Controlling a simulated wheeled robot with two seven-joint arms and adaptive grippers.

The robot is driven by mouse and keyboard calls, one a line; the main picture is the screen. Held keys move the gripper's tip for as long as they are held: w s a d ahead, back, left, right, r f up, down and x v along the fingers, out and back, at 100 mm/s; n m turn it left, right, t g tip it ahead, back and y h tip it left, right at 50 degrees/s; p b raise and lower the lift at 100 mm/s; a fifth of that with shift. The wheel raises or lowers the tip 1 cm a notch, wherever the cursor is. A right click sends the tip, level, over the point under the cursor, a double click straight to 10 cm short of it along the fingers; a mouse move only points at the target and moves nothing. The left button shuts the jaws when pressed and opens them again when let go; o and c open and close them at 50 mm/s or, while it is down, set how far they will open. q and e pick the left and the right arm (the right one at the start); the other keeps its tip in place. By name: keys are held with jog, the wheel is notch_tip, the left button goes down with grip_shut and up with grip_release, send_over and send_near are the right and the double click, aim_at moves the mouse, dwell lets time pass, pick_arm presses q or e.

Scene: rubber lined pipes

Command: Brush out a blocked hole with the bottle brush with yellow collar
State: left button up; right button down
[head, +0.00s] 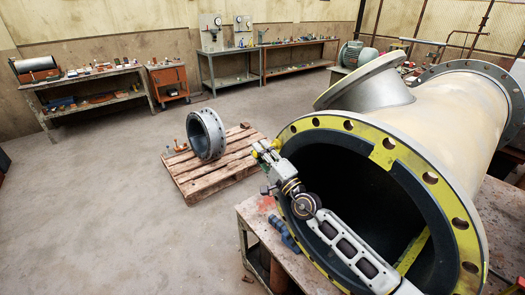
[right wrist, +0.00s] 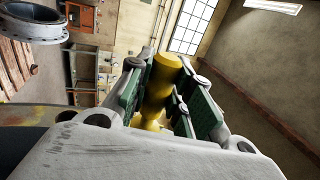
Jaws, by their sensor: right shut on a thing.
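The large pipe (head: 440,110) lies on its side at the right of the head view. Its near flange (head: 400,150) has a worn yellow face with a ring of bolt holes, and a black lining inside. Which hole is blocked I cannot tell. My right gripper (head: 268,155) is at the left edge of this flange, its arm crossing in front of the opening. In the right wrist view its green-padded fingers are shut on a yellow part (right wrist: 158,82), which looks like the collar of the bottle brush. The bristles cannot be made out. My left gripper is not in view.
A worn bench (head: 252,222) stands under the pipe, with a blue object (head: 284,234) on it. A wooden pallet (head: 215,172) behind holds a short flanged pipe piece (head: 206,134). Workbenches (head: 85,82) line the back wall.

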jog(key=shift+s+a+r+p, duration=0.1)
jog(key=shift+s+a+p, duration=0.5)
jog(key=shift+a, duration=0.15)
jog(key=shift+w+d, duration=0.1)
jog(key=shift+w, duration=0.05)
jog(key=shift+w+d+b, duration=0.5)
jog(key=shift+d+b, duration=0.25)
jog(key=shift+b, duration=0.05)
jog(key=shift+w+d, duration=0.1)
dwell(0.4)
jog(key=shift+s+a+p, duration=0.25)
jog(key=shift+a+p, duration=0.1)
jog(key=shift+p, duration=0.05)
jog(key=shift+s+a+p, duration=0.4)
jog(key=shift+a, duration=0.15)
